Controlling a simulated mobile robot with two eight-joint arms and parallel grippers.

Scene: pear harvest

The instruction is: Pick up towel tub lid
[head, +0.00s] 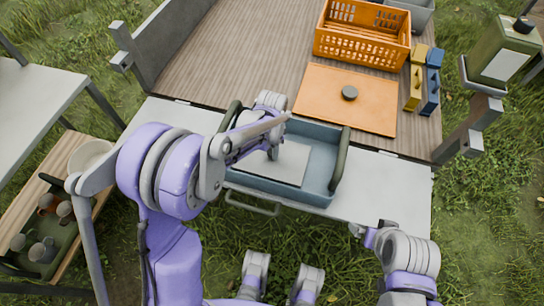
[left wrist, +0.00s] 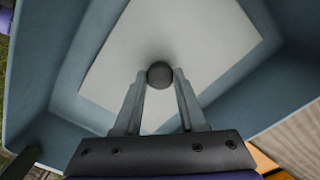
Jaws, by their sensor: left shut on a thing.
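The blue tub (head: 318,160) with dark side handles stands on the cart's pale front ledge. A flat pale grey lid (head: 290,165) lies inside the tub's walls; it also shows in the left wrist view (left wrist: 195,35). Its round dark knob (left wrist: 160,74) is between my left fingertips. My left gripper (head: 273,152) reaches down into the tub and is shut on this knob. The gripper and arm hide the knob in the head view. I cannot tell whether the lid is raised. My right gripper (head: 363,233) is in front of the ledge, away from the tub; its jaw state is unclear.
Behind the tub, an orange board (head: 335,100) with a dark knob lies on the wooden cart bed (head: 240,60). An orange crate (head: 362,48) stands farther back. Yellow and blue items (head: 431,85) are beside the board. A side shelf (head: 75,185) holds a green tray (head: 45,255).

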